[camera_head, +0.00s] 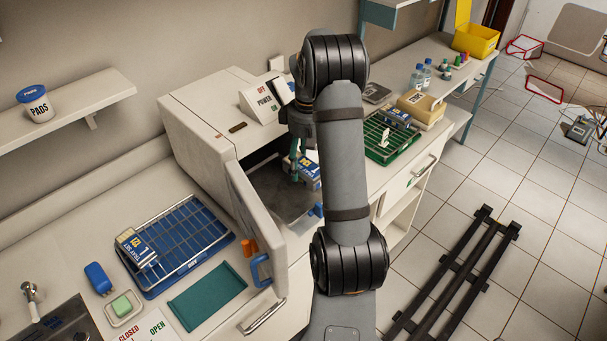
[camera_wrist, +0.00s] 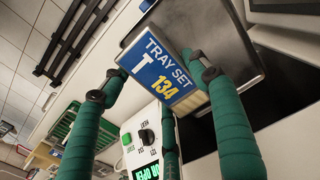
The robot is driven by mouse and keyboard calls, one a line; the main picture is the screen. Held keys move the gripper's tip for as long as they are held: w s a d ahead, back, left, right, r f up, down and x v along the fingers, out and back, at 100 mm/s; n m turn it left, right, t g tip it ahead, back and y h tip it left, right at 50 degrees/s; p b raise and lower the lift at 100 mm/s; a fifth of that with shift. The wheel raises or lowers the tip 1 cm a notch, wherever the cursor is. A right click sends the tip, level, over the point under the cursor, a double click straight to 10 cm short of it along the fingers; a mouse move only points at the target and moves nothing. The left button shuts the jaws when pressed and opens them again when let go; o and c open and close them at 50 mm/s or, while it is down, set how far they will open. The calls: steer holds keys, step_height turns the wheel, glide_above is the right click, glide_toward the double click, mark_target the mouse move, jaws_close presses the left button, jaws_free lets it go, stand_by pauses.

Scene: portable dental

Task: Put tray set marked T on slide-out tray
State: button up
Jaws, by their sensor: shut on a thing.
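The tray set marked T (camera_wrist: 165,72) is a blue and white-yellow pack with "TRAY SET T 134" on its label. In the head view the pack (camera_head: 308,172) shows at the open front of the beige cabinet, partly behind my arm. My gripper (camera_wrist: 157,78) has green fingers on both sides of the pack and is shut on it; in the head view the gripper (camera_head: 296,163) is partly hidden. The slide-out tray (camera_head: 270,198) is a dark grey plate in the cabinet opening. It also shows behind the pack in the wrist view (camera_wrist: 240,45). I cannot tell whether pack and tray touch.
The cabinet door (camera_head: 252,215) stands open at the left of the opening. A blue wire rack (camera_head: 185,240) with another tray set (camera_head: 137,250) is at left. A green rack (camera_head: 385,145) is at right. The control panel (camera_wrist: 146,138) is close to my fingers.

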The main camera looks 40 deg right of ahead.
mark_target(305, 163)
steer(key=shift+w+a+f, duration=0.3)
steer(key=shift+a+f, duration=0.1)
steer(key=shift+f+p, duration=0.45)
steer(key=shift+f, duration=1.4)
steer(key=shift+f, duration=0.2)
steer(key=o, duration=1.3)
steer(key=shift+o, duration=0.4)
steer(key=shift+r, duration=0.1)
step_height(305, 163, up, 12)
steer(key=shift+r, duration=0.1)
